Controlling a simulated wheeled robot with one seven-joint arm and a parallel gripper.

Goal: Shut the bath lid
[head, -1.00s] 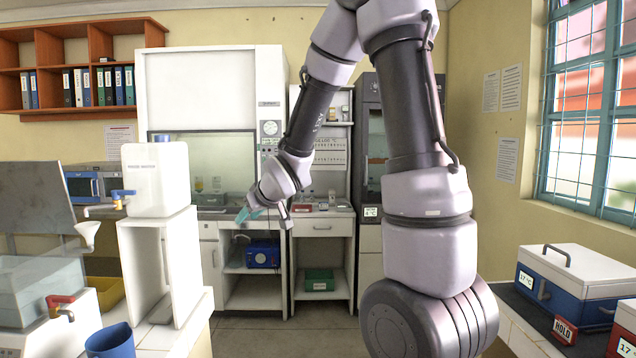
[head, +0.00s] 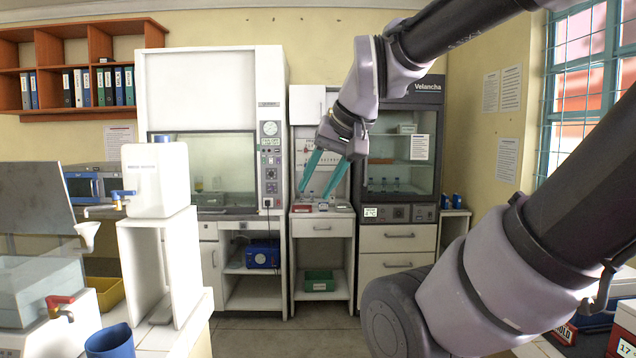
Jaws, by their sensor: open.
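The bath (head: 40,285) stands at the left edge on a white counter, partly cut off by the frame. It has a pale tank and a red-handled tap (head: 60,301) low on its front. A grey panel, which looks like its lid (head: 36,208), stands raised and tilted above the tank, so the bath looks open. My gripper (head: 315,193) has teal fingers spread apart with nothing between them. It hangs in the air near the picture's middle, well to the right of the bath and touching nothing I can see.
A white container with a blue tap (head: 158,180) stands on a white stand right of the bath. A blue cup (head: 110,342) sits at the counter's front. Open floor (head: 270,335) lies between.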

